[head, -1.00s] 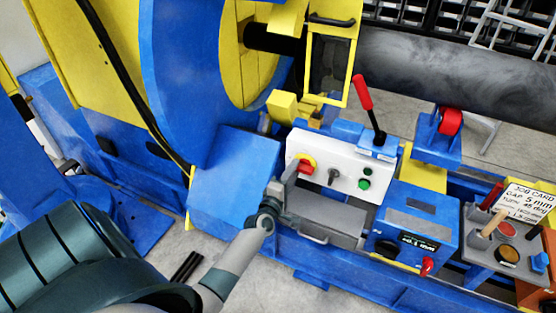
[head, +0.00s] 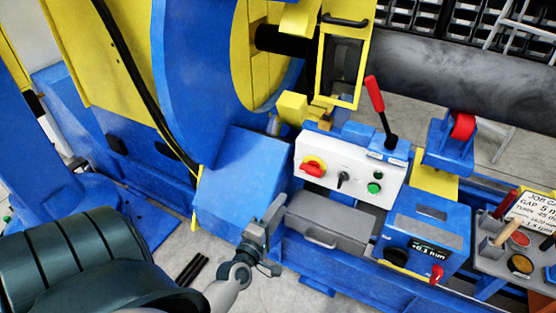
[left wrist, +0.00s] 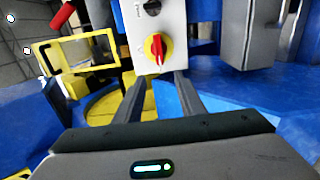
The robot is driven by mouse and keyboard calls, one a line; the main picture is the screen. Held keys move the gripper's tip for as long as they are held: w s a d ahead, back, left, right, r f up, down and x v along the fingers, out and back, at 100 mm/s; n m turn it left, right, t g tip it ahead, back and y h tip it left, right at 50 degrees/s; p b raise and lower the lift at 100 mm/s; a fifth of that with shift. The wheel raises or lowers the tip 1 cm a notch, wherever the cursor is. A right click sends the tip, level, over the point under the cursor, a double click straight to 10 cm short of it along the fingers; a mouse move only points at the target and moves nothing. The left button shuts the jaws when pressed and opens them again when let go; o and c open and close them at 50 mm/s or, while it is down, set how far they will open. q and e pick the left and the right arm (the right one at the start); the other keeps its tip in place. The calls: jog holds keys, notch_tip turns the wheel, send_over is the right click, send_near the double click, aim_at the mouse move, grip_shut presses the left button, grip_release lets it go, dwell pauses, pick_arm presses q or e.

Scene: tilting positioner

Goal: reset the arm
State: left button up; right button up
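My left gripper (head: 274,212) is in front of the grey drawer unit, below and left of the white control panel (head: 350,168). In the left wrist view its two fingers (left wrist: 160,80) are apart with nothing between them. The red and yellow rotary switch (head: 312,167) on the panel lies beyond the fingertips, clear of them; it also shows in the left wrist view (left wrist: 156,48). My right gripper is not in view.
The panel also has a black switch (head: 343,180) and a green button (head: 375,188). A red-handled lever (head: 375,95) stands behind it. A grey drawer (head: 325,222) lies under the panel. A blue box with a display (head: 425,225) is at right. Floor shows at lower left.

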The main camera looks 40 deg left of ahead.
pick_arm(q)
jog(key=shift+s+d, duration=0.1)
jog(key=shift+s, duration=0.2)
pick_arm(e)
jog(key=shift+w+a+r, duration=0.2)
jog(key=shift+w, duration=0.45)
